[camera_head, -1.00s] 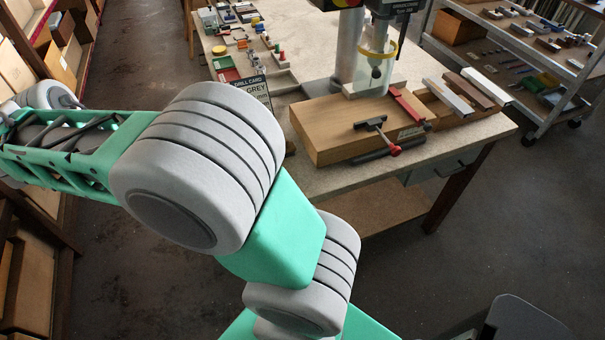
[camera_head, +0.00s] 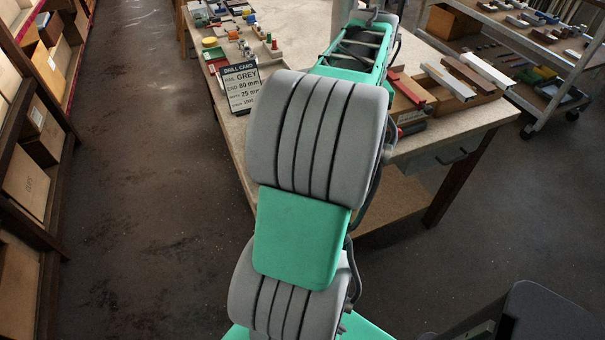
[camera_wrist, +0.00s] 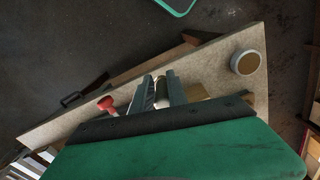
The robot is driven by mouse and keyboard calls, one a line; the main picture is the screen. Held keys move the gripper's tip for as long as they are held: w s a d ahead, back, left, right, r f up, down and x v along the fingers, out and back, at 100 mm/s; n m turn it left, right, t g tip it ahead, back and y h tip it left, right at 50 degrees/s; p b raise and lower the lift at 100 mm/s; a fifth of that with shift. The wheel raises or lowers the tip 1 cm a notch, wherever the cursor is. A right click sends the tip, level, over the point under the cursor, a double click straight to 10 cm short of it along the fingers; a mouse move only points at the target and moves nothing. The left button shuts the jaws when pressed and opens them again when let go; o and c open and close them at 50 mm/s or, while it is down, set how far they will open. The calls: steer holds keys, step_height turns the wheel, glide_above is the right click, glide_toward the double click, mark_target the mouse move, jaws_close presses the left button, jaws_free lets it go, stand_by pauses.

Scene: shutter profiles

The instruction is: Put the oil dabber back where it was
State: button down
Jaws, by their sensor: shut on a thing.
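In the wrist view my gripper (camera_wrist: 162,92) is shut on a small, pale, dark-banded thing, which I take to be the oil dabber (camera_wrist: 162,96). Only a short part of it shows between the fingers; the rest is hidden. The gripper is over the pale worktable (camera_wrist: 212,62). In the head view my arm reaches over the table and hides the gripper and the dabber. I cannot tell where the dabber's resting place is.
A red-handled tool (camera_wrist: 107,105) lies left of the fingers, and a round, grey-rimmed thing (camera_wrist: 248,62) stands to the right. The drill card (camera_head: 241,86), small parts and a wooden box with profiles (camera_head: 462,95) are on the table. A metal trolley (camera_head: 545,75) stands beyond.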

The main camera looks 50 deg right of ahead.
steer(key=w+a+f+p, duration=0.1)
steer(key=w+f, duration=0.2)
steer(key=w, duration=0.1)
steer(key=w+a+f+p, duration=0.1)
steer(key=w+a+f, duration=0.1)
steer(key=w+f, duration=0.1)
steer(key=w+a+f+p, duration=0.1)
steer(key=w+a+f, duration=0.1)
steer(key=w, duration=0.3)
steer(key=shift+a+f, duration=0.25)
steer(key=shift+f, duration=0.65)
step_height(320, 180, down, 3)
steer(key=shift+w+r+p, duration=0.1)
steer(key=shift+w+p, duration=0.05)
steer(key=shift+p, duration=0.15)
steer(key=shift+f, duration=0.4)
steer(key=c, duration=1.3)
jaws_free()
steer(key=shift+r, duration=0.1)
